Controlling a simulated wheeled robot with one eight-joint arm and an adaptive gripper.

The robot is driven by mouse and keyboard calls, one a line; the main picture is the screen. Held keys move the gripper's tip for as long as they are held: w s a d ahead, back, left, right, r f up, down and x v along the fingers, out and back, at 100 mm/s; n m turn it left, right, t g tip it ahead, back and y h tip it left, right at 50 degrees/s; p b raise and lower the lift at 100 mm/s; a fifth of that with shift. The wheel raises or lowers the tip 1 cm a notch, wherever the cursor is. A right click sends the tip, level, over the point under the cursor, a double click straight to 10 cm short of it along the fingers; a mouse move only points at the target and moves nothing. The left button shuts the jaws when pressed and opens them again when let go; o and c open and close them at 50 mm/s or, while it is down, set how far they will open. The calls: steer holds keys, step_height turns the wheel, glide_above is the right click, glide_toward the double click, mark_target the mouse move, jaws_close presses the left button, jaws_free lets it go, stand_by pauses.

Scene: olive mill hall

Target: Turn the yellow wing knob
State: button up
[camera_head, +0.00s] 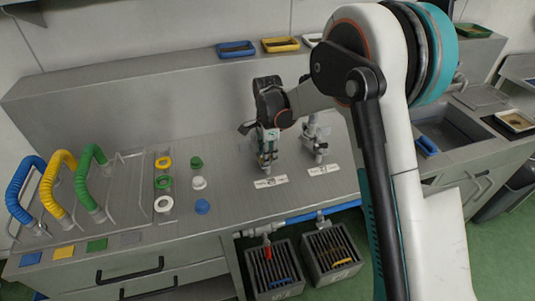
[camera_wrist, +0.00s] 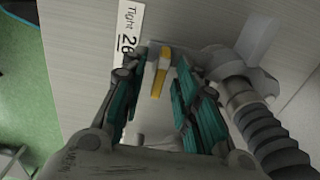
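The yellow wing knob (camera_wrist: 160,74) shows in the wrist view as a narrow upright bar on a grey fitting. My gripper (camera_wrist: 157,80) is open, with one teal-padded finger on each side of the knob and visible gaps between. I cannot tell how far down the fingers reach along it. In the head view my gripper (camera_head: 266,157) points down over the left fitting on the bench, and the knob is hidden there. A white label (camera_wrist: 130,30) reading "Tight" and a number lies left of the knob in the wrist view.
A second grey fitting (camera_head: 317,143) stands close to the right of my gripper. A ribbed dark hose (camera_wrist: 275,140) runs beside the right finger in the wrist view. Coloured rings and caps (camera_head: 200,184) lie on the bench to the left. Crates (camera_head: 274,293) stand below.

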jaws_close()
